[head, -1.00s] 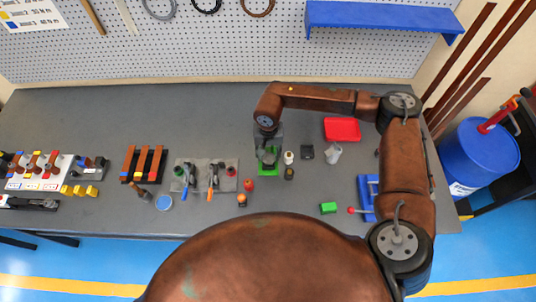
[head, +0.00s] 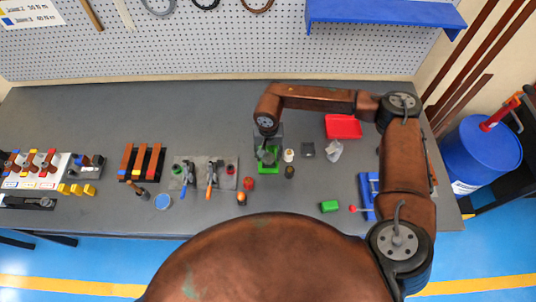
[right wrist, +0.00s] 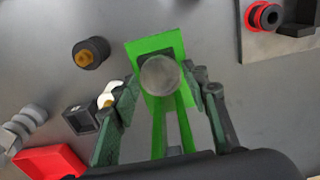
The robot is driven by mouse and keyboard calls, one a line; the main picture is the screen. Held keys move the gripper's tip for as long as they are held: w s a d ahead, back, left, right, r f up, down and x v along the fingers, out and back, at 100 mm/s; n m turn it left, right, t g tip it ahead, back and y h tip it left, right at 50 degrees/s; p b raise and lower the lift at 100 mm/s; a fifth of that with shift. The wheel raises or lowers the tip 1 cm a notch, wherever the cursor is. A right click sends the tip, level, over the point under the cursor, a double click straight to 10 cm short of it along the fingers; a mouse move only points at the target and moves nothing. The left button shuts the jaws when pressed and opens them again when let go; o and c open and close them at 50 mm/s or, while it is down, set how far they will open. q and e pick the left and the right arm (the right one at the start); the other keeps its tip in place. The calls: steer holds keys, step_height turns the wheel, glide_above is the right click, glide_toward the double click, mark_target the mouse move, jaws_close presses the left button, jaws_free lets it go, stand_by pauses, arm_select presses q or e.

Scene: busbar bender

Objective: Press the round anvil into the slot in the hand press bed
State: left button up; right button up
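The hand press bed is a bright green plate with rails (right wrist: 140,55), and it also shows under my right arm in the head view (head: 268,169). The round anvil (right wrist: 160,75), a grey disc seen end-on, lies over the green bed between the fingertips of my right gripper (right wrist: 162,82). Both fingertips lean in against its sides, so the gripper looks shut on it. The slot is mostly hidden behind the anvil, and I cannot tell the height gap. My left gripper is not in view.
A dark cylinder with a brass centre (right wrist: 90,52), a black box (right wrist: 82,118) and a red tray (head: 343,127) stand near the press. A clamp plate (head: 205,175) is to the left. A blue frame (head: 368,195) and green block (head: 329,206) are to the right.

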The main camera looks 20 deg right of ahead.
mark_target(268, 158)
steer(key=o, duration=0.4)
steer(key=shift+s+f, duration=0.1)
steer(key=shift+f, duration=0.1)
steer(key=shift+c, duration=0.2)
steer(key=shift+r, duration=0.1)
step_height(268, 158, up, 12)
steer(key=shift+c, duration=0.7)
